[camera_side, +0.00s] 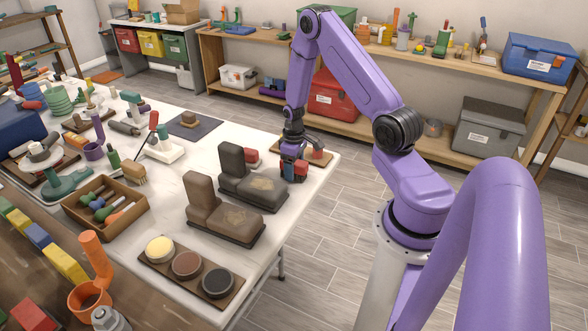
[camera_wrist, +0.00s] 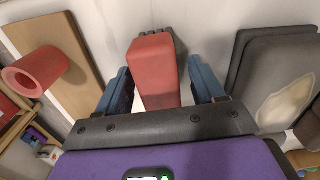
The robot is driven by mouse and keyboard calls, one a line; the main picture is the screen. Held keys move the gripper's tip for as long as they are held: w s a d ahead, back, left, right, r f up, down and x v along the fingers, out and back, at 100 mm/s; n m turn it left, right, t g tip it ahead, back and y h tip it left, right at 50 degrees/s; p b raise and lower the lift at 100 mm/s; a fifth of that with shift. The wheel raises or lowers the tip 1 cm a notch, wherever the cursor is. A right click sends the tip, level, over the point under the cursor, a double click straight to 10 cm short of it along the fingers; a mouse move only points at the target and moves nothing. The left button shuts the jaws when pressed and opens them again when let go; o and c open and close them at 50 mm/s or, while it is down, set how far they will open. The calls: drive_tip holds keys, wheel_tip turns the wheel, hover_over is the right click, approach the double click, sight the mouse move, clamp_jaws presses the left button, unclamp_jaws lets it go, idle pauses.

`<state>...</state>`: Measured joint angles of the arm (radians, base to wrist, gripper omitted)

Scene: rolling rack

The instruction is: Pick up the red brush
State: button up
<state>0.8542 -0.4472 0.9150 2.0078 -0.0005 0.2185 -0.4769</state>
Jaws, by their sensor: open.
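The red brush (camera_wrist: 155,68) has a plain red block back and dark grey bristles showing at its far end. In the wrist view it lies between the two blue fingers of my gripper (camera_wrist: 161,88), with a visible gap on each side. My gripper is open around it. In the side view my gripper (camera_side: 293,170) is low at the table's far right edge, beside the dark boots. A red patch of the brush (camera_side: 301,168) shows at the fingers; the rest is hidden there.
Two dark boots (camera_side: 233,165) lie close to my gripper on the left; they show at right in the wrist view (camera_wrist: 285,75). A wooden board (camera_wrist: 50,45) with a red roll (camera_wrist: 36,72) is on the other side. A polish tray (camera_side: 190,275) is nearer the camera.

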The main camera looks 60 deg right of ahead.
drive_tip(key=c, duration=1.1)
drive_tip(key=shift+c, duration=0.2)
drive_tip(key=shift+r, duration=0.1)
wheel_tip(320, 180, up, 10)
drive_tip(key=shift+f, duration=0.1)
